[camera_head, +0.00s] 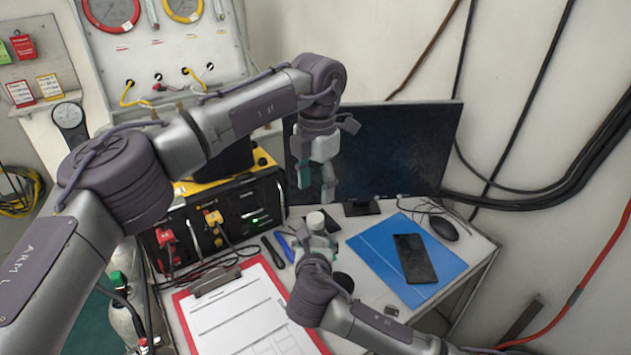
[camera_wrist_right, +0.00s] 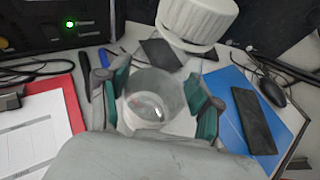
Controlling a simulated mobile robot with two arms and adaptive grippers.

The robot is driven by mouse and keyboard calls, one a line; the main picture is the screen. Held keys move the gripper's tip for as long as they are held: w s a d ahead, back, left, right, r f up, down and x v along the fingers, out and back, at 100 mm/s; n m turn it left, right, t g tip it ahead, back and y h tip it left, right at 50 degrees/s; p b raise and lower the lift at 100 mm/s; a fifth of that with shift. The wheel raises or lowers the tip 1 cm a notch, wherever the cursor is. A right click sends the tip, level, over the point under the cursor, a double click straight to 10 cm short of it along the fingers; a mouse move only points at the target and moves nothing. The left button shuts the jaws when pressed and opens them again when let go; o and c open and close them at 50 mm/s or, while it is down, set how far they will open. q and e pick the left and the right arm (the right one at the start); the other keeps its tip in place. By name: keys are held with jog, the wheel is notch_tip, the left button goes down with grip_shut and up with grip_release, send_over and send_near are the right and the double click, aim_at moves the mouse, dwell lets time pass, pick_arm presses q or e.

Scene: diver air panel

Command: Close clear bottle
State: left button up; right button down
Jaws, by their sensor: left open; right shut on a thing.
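My right gripper (camera_head: 318,244) is shut around the clear bottle, whose transparent body (camera_wrist_right: 150,98) shows between the green finger pads (camera_wrist_right: 160,105) in the right wrist view. A white ribbed cap (camera_wrist_right: 197,18) is at the bottle's top end, looking tilted in that view. The cap also shows in the head view (camera_head: 315,220), just above the right gripper. I cannot tell whether it is seated on the neck. My left gripper (camera_head: 316,184) is open and empty, pointing down above the cap with a gap between.
A monitor (camera_head: 385,150) stands behind. A red clipboard (camera_head: 240,310) lies left of the right gripper. A blue folder (camera_head: 375,245) with a black phone (camera_head: 414,258) lies right, near a mouse (camera_head: 443,228). A black and yellow box (camera_head: 235,215) stands at the left.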

aim_at(315, 217)
pick_arm(q)
jog(key=n, duration=0.7)
jog(key=shift+r, duration=0.3)
jog(key=shift+f, duration=4)
jog(key=shift+c, duration=0.2)
grip_shut()
jog(key=m, duration=0.3)
jog(key=shift+m, duration=0.4)
jog(key=m, duration=0.4)
jog(key=shift+o, duration=0.6)
grip_release()
